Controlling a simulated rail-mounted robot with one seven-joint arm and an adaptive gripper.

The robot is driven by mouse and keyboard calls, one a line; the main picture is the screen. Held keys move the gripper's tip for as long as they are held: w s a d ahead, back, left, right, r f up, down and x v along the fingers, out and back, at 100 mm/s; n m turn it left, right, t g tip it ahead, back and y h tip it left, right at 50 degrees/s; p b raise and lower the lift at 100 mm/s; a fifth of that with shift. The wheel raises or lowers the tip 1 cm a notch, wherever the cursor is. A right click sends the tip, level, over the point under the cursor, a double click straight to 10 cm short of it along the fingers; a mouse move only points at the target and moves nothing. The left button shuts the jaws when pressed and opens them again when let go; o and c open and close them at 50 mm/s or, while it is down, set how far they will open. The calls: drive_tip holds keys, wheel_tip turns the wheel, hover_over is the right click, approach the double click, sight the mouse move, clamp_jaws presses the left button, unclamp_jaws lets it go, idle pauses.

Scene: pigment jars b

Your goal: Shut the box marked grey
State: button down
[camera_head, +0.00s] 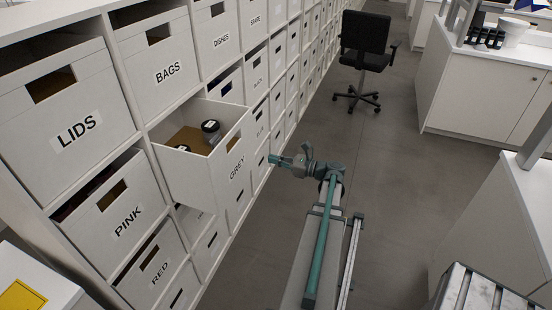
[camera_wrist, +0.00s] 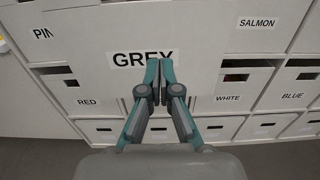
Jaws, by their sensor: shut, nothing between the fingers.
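The box marked GREY (camera_head: 236,165) is pulled out of the shelf like a drawer in the head view. Its open top shows a brown bottom and dark jars (camera_head: 210,128) inside. My gripper (camera_head: 272,159) is to the right of its front panel, with the fingers pointing toward it. In the wrist view the shut, empty fingers (camera_wrist: 159,64) overlap the right end of the GREY label (camera_wrist: 130,58) on the front panel. I cannot tell whether they touch the panel.
Closed boxes marked LIDS (camera_head: 78,130), BAGS (camera_head: 168,73), PINK (camera_head: 128,222) and RED (camera_head: 160,272) surround it in the shelf. Grey floor (camera_head: 400,190) is open to the right. A black chair (camera_head: 364,55) stands further along the aisle, with white counters (camera_head: 490,95) at right.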

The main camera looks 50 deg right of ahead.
sight(241, 151)
drive_tip(key=p+x, duration=0.3)
drive_tip(key=x, duration=0.7)
drive_tip(key=shift+w+a, duration=0.2)
drive_tip(key=shift+w, duration=0.3)
drive_tip(key=shift+w, duration=0.1)
